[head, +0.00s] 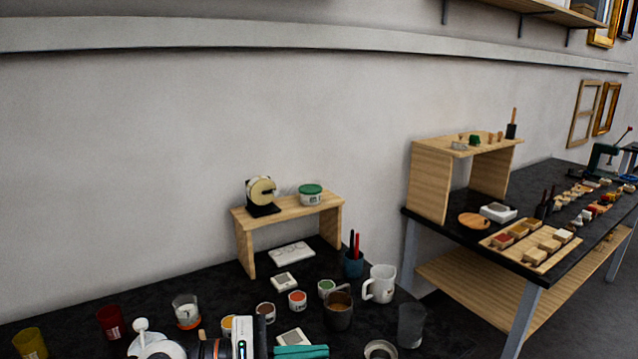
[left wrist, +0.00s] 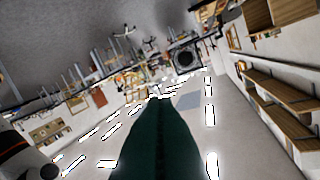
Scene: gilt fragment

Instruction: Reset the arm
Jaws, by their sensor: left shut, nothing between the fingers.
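My left gripper (head: 322,351) shows at the bottom edge of the head view, its teal fingers together and pointing right. My white and black left arm comes in beside it, partly cut off by the frame. In the left wrist view the teal fingers (left wrist: 160,105) form one closed shape with nothing between them. That view looks out into the room at a steep tilt, with no table item close to the fingertips. My right gripper is in neither view.
Below the gripper is a black table (head: 120,290) with several paint pots, a white mug (head: 380,284), a dark cup (head: 338,310) and a grey tumbler (head: 411,326). A small wooden riser (head: 290,211) stands behind. A second workbench (head: 560,185) is at right.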

